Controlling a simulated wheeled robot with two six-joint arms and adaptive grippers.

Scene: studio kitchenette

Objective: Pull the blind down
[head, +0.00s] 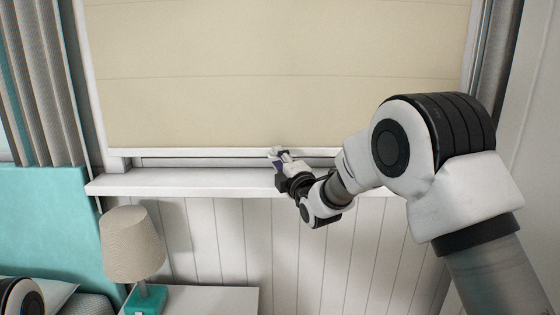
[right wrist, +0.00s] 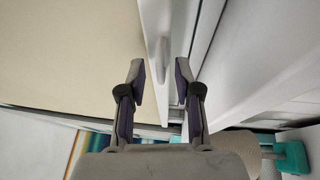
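The cream blind (head: 280,70) covers most of the window, and its white bottom rail (head: 200,151) hangs a little above the sill. My right gripper (head: 278,155) is at the rail, near its middle. In the right wrist view the blind (right wrist: 65,50) fills the upper left. The fingers of my right gripper (right wrist: 160,75) are apart there, with the rail's small white handle (right wrist: 161,50) in line with the gap between them. Contact with the handle does not show. My left gripper is out of view.
The white window sill (head: 180,183) juts out just below the rail. A lamp (head: 132,243) stands on a white nightstand (head: 215,300) at the lower left. A grey curtain (head: 40,90) hangs left of the window. The panelled wall below the sill is clear.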

